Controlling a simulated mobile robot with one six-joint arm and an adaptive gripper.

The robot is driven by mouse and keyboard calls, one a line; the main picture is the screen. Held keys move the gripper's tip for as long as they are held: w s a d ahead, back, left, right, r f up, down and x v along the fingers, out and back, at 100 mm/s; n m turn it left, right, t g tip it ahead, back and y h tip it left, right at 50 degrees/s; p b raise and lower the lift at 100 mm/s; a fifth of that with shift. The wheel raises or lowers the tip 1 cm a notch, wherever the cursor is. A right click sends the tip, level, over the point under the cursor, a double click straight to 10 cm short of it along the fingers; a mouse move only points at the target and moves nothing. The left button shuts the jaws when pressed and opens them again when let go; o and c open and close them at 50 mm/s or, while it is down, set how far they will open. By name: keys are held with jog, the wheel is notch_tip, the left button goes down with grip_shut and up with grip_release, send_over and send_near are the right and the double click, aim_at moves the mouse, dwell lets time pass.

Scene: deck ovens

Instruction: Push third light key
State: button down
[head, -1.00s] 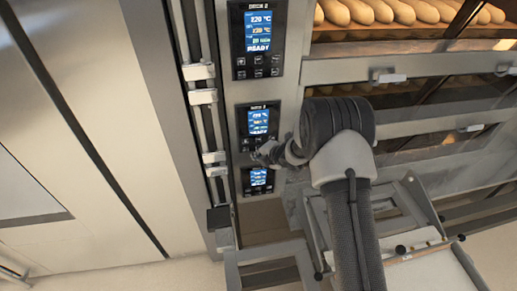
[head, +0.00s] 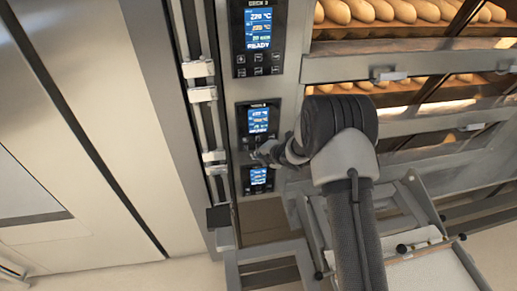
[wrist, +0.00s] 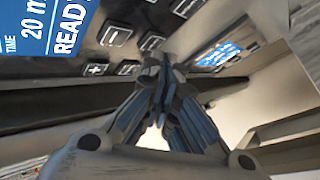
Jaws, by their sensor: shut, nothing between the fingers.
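Three control panels stand in a column: the top panel (head: 259,38), the middle panel (head: 258,119) and the bottom panel (head: 257,178). Each has a lit blue screen. My gripper (head: 265,153) is shut and empty at the lower edge of the middle panel, covering part of its key rows. In the wrist view my closed fingertips (wrist: 165,62) point at the key rows, close to the keys right of the plus key (wrist: 97,69). The key behind the tips is hidden, and I cannot tell whether they touch it. Another panel's screen (wrist: 222,53) shows at right.
Loaves (head: 385,12) fill the lit top oven deck. The second deck (head: 440,85) below it is lit too. White door handles (head: 388,75) stick out right of the panels. A vertical rail with white brackets (head: 200,94) runs just left of them.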

jog(key=shift+s+d, duration=0.1)
jog(key=shift+s, duration=0.3)
jog(key=s+b, duration=0.2)
jog(key=s, duration=0.1)
jog(key=s+d+b, duration=0.1)
jog(key=s+b, duration=0.1)
jog(key=shift+s+d, duration=0.1)
jog(key=shift+s, duration=0.3)
